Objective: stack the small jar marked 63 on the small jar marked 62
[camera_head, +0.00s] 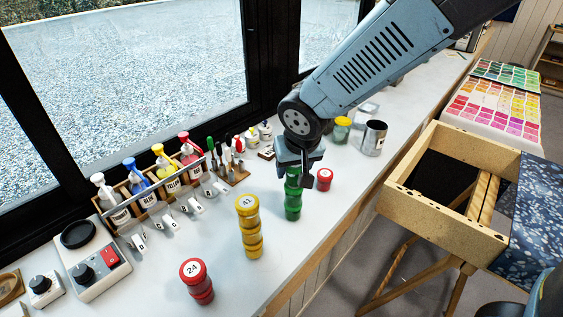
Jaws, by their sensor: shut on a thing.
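My gripper (299,170) points down over the windowsill counter, shut on the upper part of a column of green jars. The top green jar (291,181) is partly covered by the gripper. Another green jar (293,212) is directly below it, in line with it. I cannot tell whether a small gap separates them. The gripper hides the lid of the top green jar, and no 62 or 63 can be read on any jar.
A single red jar (324,180) stands close to the right of the green column. A yellow stack (249,228) marked 41 and a red stack (197,281) marked 24 stand nearer. A bottle rack (160,190) lines the window. A metal cup (374,138) stands behind.

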